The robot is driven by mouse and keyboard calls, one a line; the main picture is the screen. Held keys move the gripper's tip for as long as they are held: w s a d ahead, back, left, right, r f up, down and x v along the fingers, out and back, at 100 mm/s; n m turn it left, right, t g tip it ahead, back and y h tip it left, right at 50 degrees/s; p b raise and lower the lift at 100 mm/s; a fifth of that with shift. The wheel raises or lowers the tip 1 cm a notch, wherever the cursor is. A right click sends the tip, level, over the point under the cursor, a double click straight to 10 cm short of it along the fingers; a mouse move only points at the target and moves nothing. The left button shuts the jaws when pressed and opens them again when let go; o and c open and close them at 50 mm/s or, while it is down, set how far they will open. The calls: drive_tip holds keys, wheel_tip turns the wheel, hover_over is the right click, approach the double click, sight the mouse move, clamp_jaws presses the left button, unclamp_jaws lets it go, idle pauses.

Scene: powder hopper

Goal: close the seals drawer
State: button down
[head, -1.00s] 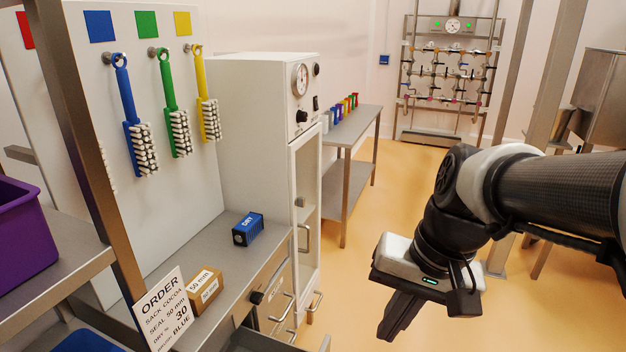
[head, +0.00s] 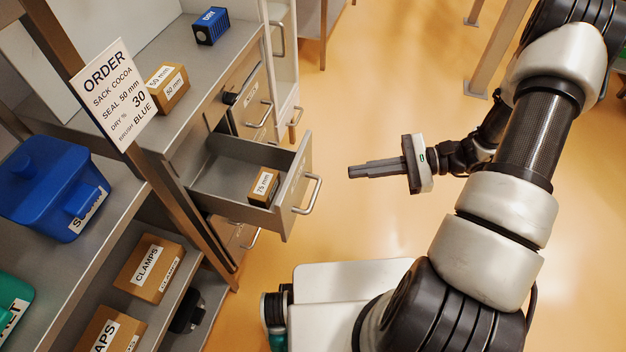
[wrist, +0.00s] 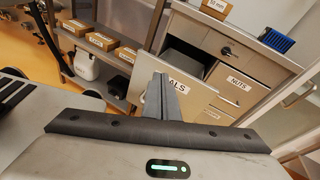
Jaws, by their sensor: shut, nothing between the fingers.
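The seals drawer (head: 230,178) stands pulled out of the bench, with a small box marked 75 mm (head: 263,187) inside and a bar handle (head: 308,195) on its front. In the wrist view its front (wrist: 151,100) shows part of a label ending in "ALS". My gripper (head: 350,172) is shut and empty. In the head view it is to the right of the drawer front, apart from it, with its fingers pointing left toward the drawer. In the wrist view the fingers (wrist: 162,80) cover part of the drawer front.
The nuts drawer (wrist: 237,83) beside it is shut. A 50 mm box (head: 167,90) and a blue dry block (head: 211,26) lie on the bench top. Clamps boxes (head: 149,266) fill a shelf at lower left. The floor (head: 370,90) around my gripper is clear.

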sight(299, 181)
wheel_tip(299, 181, down, 12)
drive_tip(key=d+m+t+y+b, duration=0.2)
drive_tip(key=m+t, duration=0.3)
drive_tip(key=m, duration=0.1)
drive_tip(key=b+x, duration=0.1)
drive_tip(key=x, duration=1.3)
drive_tip(key=shift+w, duration=0.25)
drive_tip(key=shift+a, duration=0.1)
drive_tip(key=b+x, duration=0.2)
drive_tip(key=x, duration=2.3)
drive_tip(key=shift+w, duration=0.35)
drive_tip(key=shift+a, duration=0.1)
drive_tip(key=p+v, duration=0.1)
drive_tip(key=v, duration=1.3)
drive_tip(key=shift+s+d+p, duration=0.25)
drive_tip(key=shift+p, duration=0.05)
